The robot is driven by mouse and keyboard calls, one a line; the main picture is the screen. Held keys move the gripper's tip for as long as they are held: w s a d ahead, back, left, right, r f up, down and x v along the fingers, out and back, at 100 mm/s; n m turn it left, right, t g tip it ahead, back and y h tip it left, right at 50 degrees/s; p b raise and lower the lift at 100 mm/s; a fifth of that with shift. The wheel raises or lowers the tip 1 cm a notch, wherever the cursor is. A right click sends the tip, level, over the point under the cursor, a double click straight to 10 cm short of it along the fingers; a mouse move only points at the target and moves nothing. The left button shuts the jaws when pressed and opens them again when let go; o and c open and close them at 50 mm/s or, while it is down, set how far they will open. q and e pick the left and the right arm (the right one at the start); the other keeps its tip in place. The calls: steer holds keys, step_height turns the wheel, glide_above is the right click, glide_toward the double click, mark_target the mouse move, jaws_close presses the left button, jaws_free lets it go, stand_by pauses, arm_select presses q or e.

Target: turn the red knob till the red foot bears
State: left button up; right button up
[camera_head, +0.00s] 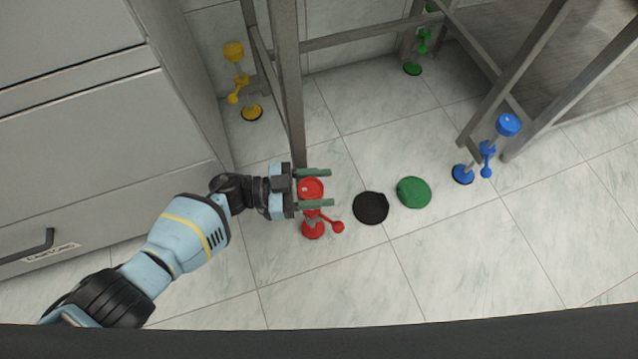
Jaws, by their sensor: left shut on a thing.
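The red knob (311,187) is a round red cap at the top of a red levelling stand beside a grey metal leg. My left gripper (328,188) is shut on the red knob, with one greenish finger on each side of it. Below it, a red lever with a ball end (337,227) sticks out to the right. The red foot (312,230) is a round disc at floor level. Whether it touches the floor cannot be told from this view. My right gripper is not in view.
A black disc (371,208) and a green disc (413,192) lie on the tiles to the right. Yellow (234,52), blue (508,125) and green (424,34) stands are at other metal legs. A grey drawer cabinet (100,150) fills the left. The front right floor is clear.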

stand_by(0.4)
arm_select(q)
steer(key=o, duration=0.7)
steer(key=a+p, duration=0.2)
steer(key=a, duration=0.6)
steer(key=shift+s, duration=0.2)
steer(key=shift+o, duration=0.2)
